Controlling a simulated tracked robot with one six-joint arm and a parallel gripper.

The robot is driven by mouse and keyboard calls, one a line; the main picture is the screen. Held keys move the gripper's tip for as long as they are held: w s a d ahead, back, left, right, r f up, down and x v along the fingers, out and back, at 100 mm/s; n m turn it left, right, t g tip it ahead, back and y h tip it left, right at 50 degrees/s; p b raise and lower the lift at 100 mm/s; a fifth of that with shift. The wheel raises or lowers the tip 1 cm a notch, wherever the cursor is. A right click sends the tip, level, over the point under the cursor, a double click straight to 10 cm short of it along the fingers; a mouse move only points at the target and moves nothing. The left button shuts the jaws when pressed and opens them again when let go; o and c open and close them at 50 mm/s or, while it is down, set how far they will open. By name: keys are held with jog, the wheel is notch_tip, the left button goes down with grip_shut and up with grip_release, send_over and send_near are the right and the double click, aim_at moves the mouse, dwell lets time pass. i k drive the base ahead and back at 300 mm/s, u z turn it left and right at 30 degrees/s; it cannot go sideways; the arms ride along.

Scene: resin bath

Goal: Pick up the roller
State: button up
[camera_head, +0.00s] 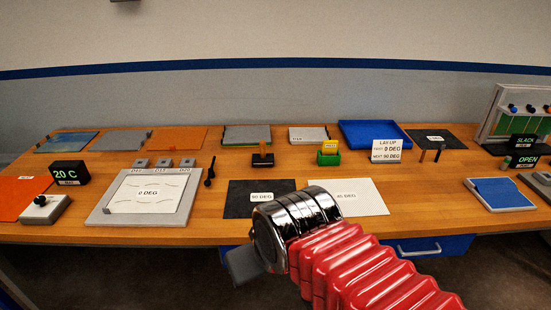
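No thing is labelled as the roller. A small black tool (210,174) with a thin handle and rounded end lies to the right of the white-topped "0 DEG" board; it may be the roller, but I cannot tell for sure. A dark block with an orange-brown handle (263,156) stands further back and also could be it. My arm, red and ribbed with a chrome joint, reaches in from the lower right. My gripper (243,265) shows only as a dark grey part below the table's front edge, left of the chrome joint. Its fingers cannot be made out.
The wooden table (225,205) holds the "0 DEG" board (100,216), a black "90 DEG" sheet (240,208), a white "45 DEG" sheet (375,198), a green-and-yellow holder (328,153), a blue tray (352,140) and a right-hand rack (497,100). Bare wood shows mid-table.

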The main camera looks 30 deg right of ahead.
aim_at(263, 160)
jog(key=i, duration=1)
jog(key=z, duration=0.05)
